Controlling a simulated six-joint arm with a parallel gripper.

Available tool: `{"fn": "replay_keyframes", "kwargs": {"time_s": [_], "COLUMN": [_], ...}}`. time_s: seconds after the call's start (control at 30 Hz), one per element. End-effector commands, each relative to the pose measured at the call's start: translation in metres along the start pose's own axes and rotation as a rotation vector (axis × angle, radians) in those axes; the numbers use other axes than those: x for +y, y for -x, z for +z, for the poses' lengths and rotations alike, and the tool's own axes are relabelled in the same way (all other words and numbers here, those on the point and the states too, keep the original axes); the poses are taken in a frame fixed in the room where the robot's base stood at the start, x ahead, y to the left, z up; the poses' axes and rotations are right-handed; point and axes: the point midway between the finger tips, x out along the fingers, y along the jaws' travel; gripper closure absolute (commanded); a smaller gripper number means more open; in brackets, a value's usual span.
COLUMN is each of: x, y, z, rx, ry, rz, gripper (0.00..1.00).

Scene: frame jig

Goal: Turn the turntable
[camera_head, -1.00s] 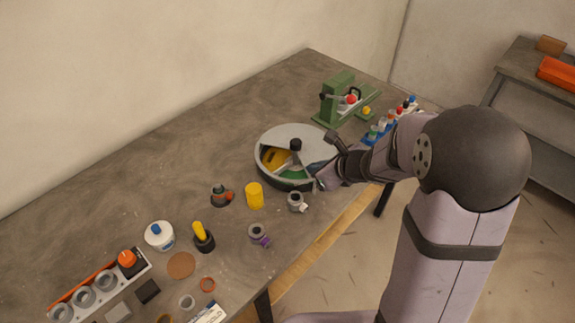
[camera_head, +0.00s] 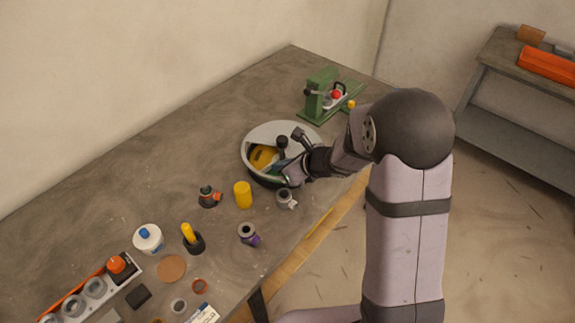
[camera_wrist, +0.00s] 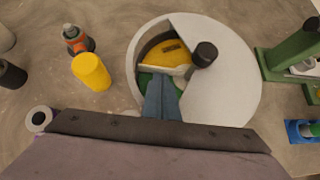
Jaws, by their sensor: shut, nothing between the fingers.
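The turntable (camera_head: 300,136) is a round grey drum with a pale top that has a wedge-shaped opening. A black knob (camera_head: 282,142) stands up from it; the knob also shows in the wrist view (camera_wrist: 205,54). Through the opening I see a yellow compartment (camera_wrist: 165,56) and a green one, parted by a pale divider (camera_wrist: 166,69). My gripper (camera_wrist: 162,90) is shut and empty, with its fingertips at the opening, over the green part beside the divider. Whether they touch the divider cannot be told. The gripper hides much of the green part.
A yellow cylinder (camera_head: 243,195), a small grey fitting (camera_head: 287,198) and a dark bottle with an orange part (camera_head: 209,196) stand near the turntable. A green press (camera_head: 322,98) stands behind it. The bench to the far left is clear.

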Motion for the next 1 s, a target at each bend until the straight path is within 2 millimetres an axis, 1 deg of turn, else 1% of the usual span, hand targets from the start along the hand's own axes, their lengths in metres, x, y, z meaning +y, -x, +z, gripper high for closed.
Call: {"fn": "replay_keyframes", "kwargs": {"time_s": [0.03,0.1,0.3,0.47,1.0], "x": [0.001,0.001,0.0,0.0,0.001], "y": [-0.007,-0.015,-0.029,-0.033,-0.036], "z": [-0.001,0.0,0.0,0.0,0.0], "rx": [0.002,0.001,0.0,0.001,0.0], "ry": [0.001,0.0,0.001,0.001,-0.012], "rz": [0.002,0.001,0.0,0.0,-0.019], "gripper": [1.0,1.0,1.0,1.0,1.0]}}
